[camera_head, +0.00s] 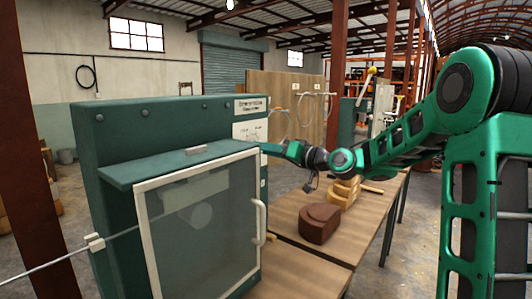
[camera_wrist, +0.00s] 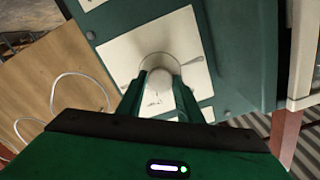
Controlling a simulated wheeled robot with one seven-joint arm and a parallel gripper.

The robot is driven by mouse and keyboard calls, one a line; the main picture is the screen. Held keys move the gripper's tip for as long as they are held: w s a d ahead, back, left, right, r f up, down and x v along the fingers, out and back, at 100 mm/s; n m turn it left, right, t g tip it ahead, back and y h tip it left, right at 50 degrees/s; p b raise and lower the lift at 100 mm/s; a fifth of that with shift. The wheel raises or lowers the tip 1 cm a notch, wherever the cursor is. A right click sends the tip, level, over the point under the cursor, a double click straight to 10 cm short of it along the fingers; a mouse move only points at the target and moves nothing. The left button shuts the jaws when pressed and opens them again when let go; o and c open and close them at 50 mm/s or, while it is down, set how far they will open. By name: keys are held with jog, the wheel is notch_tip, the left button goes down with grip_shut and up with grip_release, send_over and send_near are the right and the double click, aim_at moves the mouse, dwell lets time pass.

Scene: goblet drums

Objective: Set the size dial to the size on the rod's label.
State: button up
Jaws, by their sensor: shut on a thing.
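The green machine (camera_head: 150,130) stands on the table, with a white dial plate (camera_head: 250,131) on its right side. My gripper (camera_head: 268,148) reaches that side from the right. In the wrist view my gripper (camera_wrist: 161,95) is shut on a pale round dial knob (camera_wrist: 157,66) in the middle of a white plate (camera_wrist: 120,55). The knob's pointer and the plate's marks are too small or hidden to read. A thin grey rod (camera_head: 50,264) enters the machine from the left. A small white piece (camera_head: 95,242) sits on it; no writing is legible.
A framed clear door (camera_head: 195,235) with a white handle (camera_head: 260,222) closes the machine's front. A brown rounded block (camera_head: 319,224) and wooden pieces (camera_head: 345,192) lie on the table (camera_head: 285,263). A wooden board (camera_head: 290,105) stands behind.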

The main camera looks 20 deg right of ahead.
jog(key=m, duration=2.9)
jog(key=shift+w+d+f+m, duration=0.1)
jog(key=shift+d+m, duration=0.2)
jog(key=shift+m, duration=0.3)
jog(key=o, duration=1)
jog(key=shift+o, duration=0.2)
jog(key=shift+a, duration=0.1)
